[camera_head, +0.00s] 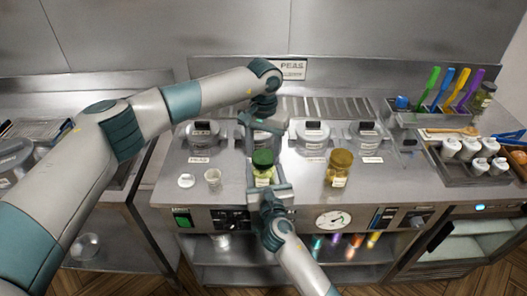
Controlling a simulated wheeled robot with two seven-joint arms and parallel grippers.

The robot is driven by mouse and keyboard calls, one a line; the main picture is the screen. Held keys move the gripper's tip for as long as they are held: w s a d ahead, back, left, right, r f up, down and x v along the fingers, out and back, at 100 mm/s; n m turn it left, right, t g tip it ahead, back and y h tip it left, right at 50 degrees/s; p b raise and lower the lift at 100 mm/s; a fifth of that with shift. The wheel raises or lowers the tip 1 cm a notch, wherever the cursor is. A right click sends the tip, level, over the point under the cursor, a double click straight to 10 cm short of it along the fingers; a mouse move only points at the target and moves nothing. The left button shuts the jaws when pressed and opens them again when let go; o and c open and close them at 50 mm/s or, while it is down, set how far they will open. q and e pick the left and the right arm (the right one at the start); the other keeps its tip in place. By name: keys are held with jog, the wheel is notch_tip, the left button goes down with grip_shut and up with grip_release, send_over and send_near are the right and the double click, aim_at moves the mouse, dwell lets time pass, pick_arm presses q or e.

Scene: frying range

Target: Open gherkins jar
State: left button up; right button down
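A glass jar with a green lid (263,158) and greenish contents stands upright on the steel counter, its small label unreadable. It is between my two grippers. My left gripper (263,132) reaches in from above and behind, with its fingers spread above the green lid, apart from it as far as I can see. My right gripper (266,181) comes from the front, low at the jar's body. Its fingers lie close to the jar's sides, but I cannot tell whether they clamp it. The gripper hides the jar's base.
A second jar with an amber lid (340,157) stands to the right. A small white cup (213,179) and a white disc (186,181) lie to the left. Several lidded pots (313,133) line the back. A condiment rack (474,170) is at right.

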pick_arm(q)
jog(key=n, duration=0.9)
jog(key=shift+n, duration=0.3)
jog(key=n, duration=0.4)
jog(key=shift+r, duration=0.1)
jog(key=n, duration=0.4)
jog(key=shift+n, duration=0.3)
jog(key=n, duration=1.8)
jog(key=shift+n, duration=0.3)
jog(key=n, duration=0.8)
jog(key=shift+n, duration=0.3)
jog(key=n, duration=0.4)
jog(key=shift+r, duration=0.1)
jog(key=n, duration=0.4)
jog(key=shift+n, duration=0.4)
